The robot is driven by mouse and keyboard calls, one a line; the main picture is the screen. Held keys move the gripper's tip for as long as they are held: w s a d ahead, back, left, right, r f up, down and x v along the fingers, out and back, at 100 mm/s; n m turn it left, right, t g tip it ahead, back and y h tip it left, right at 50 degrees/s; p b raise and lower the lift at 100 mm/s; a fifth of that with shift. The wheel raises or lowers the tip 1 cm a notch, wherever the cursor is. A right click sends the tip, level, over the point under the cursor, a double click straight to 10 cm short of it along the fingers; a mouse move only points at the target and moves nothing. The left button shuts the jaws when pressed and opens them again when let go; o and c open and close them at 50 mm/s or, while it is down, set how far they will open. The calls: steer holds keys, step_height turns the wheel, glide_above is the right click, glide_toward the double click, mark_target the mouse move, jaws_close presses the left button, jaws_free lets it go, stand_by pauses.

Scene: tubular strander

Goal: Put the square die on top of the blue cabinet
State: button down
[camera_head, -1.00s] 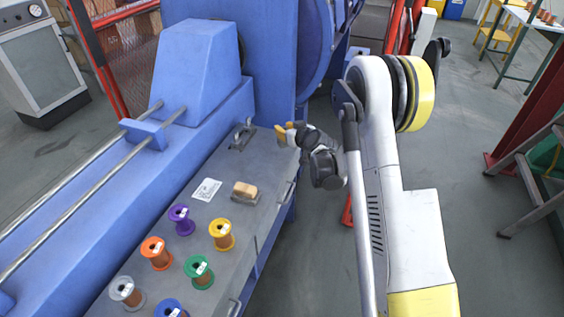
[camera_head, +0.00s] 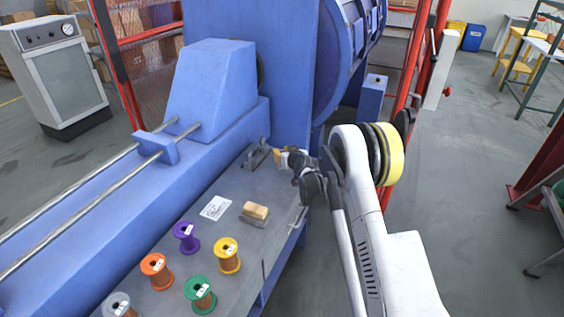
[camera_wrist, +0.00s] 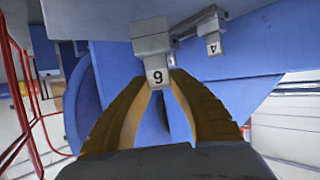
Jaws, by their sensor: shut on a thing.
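My gripper (camera_head: 280,157) is at the far end of the grey bench top, beside a grey metal fixture (camera_head: 257,156).
The bench top (camera_head: 226,236) carries several coloured spools, a white paper (camera_head: 215,207) and a tan block (camera_head: 255,211) on a grey base. The blue machine (camera_head: 212,95) borders the bench on the left. A red frame post (camera_head: 405,100) rises by the cabinet.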

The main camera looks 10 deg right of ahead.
step_height(320, 180, down, 4)
steer(key=shift+r+b, duration=0.15)
steer(key=shift+b, duration=0.7)
steer(key=shift+r, duration=0.15)
steer(key=c, duration=1.3)
jaws_free()
steer(key=shift+o, duration=0.2)
